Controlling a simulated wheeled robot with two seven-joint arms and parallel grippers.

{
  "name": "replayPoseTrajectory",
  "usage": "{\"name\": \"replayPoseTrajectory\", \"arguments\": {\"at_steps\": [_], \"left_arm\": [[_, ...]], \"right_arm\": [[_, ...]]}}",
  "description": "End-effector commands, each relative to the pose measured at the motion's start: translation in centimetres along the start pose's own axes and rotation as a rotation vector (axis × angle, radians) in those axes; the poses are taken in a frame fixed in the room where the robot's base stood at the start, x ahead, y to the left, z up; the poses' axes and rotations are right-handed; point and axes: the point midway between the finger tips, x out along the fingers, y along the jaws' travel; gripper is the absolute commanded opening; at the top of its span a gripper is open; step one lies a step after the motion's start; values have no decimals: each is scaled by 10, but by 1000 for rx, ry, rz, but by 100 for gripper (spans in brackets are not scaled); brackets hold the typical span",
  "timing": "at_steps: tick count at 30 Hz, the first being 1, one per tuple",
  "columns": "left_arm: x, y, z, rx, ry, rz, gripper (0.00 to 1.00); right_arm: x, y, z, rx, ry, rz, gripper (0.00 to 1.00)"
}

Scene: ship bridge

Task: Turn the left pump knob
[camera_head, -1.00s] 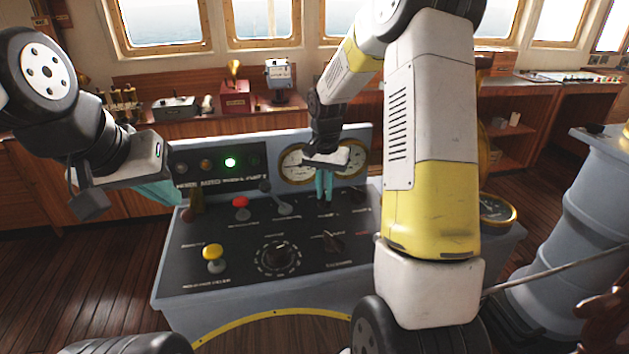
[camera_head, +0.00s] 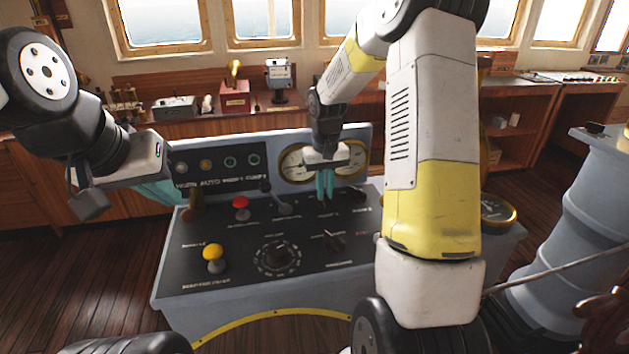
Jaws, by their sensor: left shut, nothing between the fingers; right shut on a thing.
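The grey control console (camera_head: 200,284) has a dark sloping panel with knobs, levers and buttons. My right gripper (camera_head: 325,196) reaches down to the upper right of the panel, its teal fingers shut on a small knob. The fingers hide most of that knob, which appears to be the left of two pump knobs. The other dark knob (camera_head: 355,194) sits just to its right. My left gripper (camera_head: 172,197) is shut and empty, off the console's upper left edge and apart from the controls.
The panel carries a yellow knob (camera_head: 213,254), a red knob (camera_head: 240,203), a grey lever (camera_head: 283,207), a round dial (camera_head: 277,255) and a dark switch (camera_head: 334,241). Gauges (camera_head: 296,164) and unlit lamps (camera_head: 229,162) line the raised back. A grey pedestal (camera_head: 580,210) stands at right.

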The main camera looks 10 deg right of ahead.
Motion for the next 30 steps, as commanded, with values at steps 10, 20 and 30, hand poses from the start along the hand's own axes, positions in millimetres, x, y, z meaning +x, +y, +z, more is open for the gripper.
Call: {"name": "replayPoseTrajectory", "arguments": {"at_steps": [10,20,30], "left_arm": [[0,0,0,0,0,0,0],[0,0,0,0,0,0,0],[0,0,0,0,0,0,0]], "right_arm": [[-1,0,0,-284,1,0,0],[-1,0,0,-442,1,0,0],[-1,1,-1,-485,2,1,0]]}}
